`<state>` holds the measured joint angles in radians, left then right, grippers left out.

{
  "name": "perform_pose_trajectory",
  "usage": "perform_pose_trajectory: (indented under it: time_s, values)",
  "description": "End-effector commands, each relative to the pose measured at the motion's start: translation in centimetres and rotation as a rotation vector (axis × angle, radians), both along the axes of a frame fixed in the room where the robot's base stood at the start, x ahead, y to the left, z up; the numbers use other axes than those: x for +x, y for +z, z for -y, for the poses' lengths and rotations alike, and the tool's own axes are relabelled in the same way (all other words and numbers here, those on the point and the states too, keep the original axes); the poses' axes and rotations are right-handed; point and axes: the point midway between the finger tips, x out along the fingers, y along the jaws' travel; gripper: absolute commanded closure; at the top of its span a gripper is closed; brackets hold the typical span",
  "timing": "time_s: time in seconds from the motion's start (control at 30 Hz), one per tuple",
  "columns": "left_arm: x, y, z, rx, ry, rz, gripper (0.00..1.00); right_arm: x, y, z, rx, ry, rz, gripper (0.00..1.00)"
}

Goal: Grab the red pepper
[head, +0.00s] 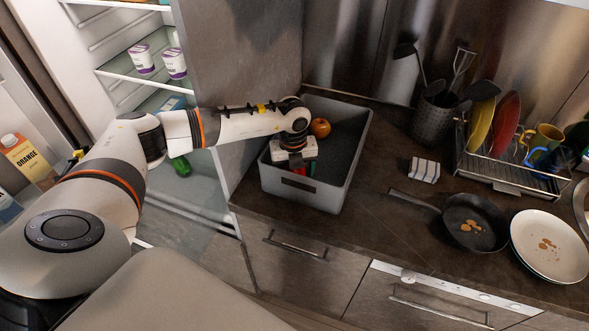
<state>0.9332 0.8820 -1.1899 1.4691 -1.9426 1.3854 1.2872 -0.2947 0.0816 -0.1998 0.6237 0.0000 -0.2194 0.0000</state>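My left arm reaches in from the left, and its gripper (296,167) points down into the grey crate (345,177) on the counter. A small patch of red (313,169) shows low beside the gripper, inside the crate. It may be part of the red pepper, but most of it is hidden by the gripper, so I cannot tell its shape or whether the fingers touch it. The fingers are largely hidden by the gripper body and the crate's front wall. My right gripper is not in view.
An orange-red round fruit (320,127) lies at the crate's back. The open fridge on the left holds yogurt cups (142,59) and a green vegetable (182,166). Right of the crate are a sponge (424,170), a pan (474,222), plates (549,263) and a dish rack (513,177).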

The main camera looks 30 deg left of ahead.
Motion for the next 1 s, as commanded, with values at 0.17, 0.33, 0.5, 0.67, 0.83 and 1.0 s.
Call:
perform_pose_trajectory:
  time_s: [0.17, 0.33, 0.5, 0.67, 0.83, 1.0]
  values:
    - [0.0, -0.1, 0.0, -0.001, 0.0, 0.001, 0.24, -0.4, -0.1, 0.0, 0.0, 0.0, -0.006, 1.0]
    - [0.0, -0.1, 0.0, -0.001, 0.0, 0.001, 0.47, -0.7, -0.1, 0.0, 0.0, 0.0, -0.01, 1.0]
    - [0.0, 0.0, 0.0, -0.001, 0.0, 0.001, 0.75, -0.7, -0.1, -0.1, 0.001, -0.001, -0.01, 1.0]
    - [0.0, 0.0, 0.0, -0.001, 0.0, 0.001, 0.76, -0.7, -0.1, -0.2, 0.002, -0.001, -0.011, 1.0]
    - [0.1, 0.8, 0.0, -0.002, 0.001, 0.003, 0.76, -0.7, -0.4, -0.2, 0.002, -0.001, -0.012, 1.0]
    - [0.2, 3.7, 0.0, -0.001, 0.0, 0.008, 0.76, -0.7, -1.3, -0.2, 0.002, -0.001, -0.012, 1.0]
